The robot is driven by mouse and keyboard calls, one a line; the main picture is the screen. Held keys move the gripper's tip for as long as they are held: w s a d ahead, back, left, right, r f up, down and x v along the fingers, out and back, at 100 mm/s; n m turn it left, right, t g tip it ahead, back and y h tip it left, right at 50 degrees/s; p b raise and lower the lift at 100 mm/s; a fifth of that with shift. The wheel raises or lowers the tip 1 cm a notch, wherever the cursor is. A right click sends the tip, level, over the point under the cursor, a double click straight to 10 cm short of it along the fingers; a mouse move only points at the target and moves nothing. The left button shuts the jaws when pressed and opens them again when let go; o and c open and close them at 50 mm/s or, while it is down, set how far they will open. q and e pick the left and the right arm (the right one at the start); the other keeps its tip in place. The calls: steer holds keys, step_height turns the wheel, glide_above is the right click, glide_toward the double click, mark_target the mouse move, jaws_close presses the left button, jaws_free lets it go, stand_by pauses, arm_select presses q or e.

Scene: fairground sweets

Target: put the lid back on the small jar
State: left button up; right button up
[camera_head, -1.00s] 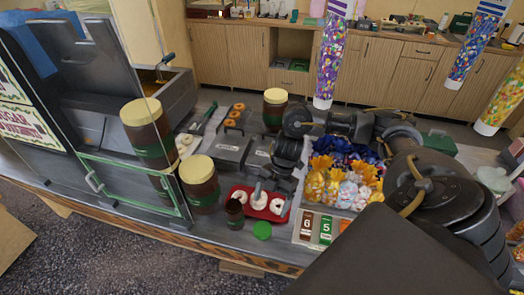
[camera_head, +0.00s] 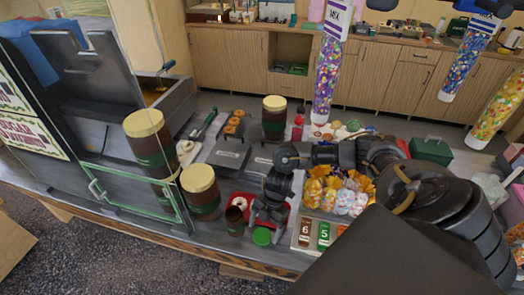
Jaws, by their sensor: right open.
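The small jar (camera_head: 235,220) is brown with a dark open top and stands upright on the counter, in front of two larger jars with cream lids. A round green lid (camera_head: 262,237) lies flat on the counter just right of the small jar. My right gripper (camera_head: 265,221) points down with its fingers apart, just behind and above the lid. I cannot tell whether the fingers touch the lid. My left gripper is not in view.
A large jar (camera_head: 201,190) stands close behind the small jar. The red tray (camera_head: 289,213) with ring sweets is partly hidden by my right gripper. Number cards (camera_head: 324,234) and a bin of wrapped sweets stand to the right. A glass case is at left.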

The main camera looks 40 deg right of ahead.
steer(key=shift+a+f, duration=0.25)
steer(key=shift+f, duration=0.45)
steer(key=c, duration=1)
